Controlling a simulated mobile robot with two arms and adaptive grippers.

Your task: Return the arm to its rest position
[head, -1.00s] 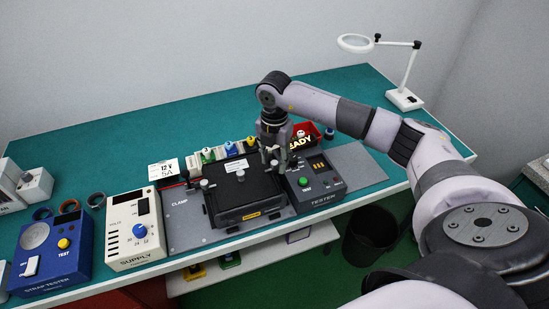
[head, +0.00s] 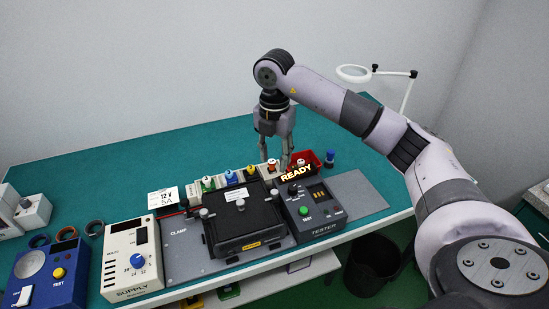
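My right arm comes in from the right of the head view. Its gripper (head: 275,160) points down above the back of the tester (head: 321,208), near the lit READY sign (head: 296,174). Its fingers look apart, with nothing seen between them. A black fixture (head: 241,222) with knobs sits left of the tester on the grey clamp plate (head: 180,256). My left gripper is not in view.
A cream supply box (head: 118,264) and a blue strap tester (head: 40,278) stand at the left. A red bin (head: 306,158) lies behind the tester. A magnifier lamp (head: 354,74) is at the back right. The green bench (head: 130,165) is clear at the back left.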

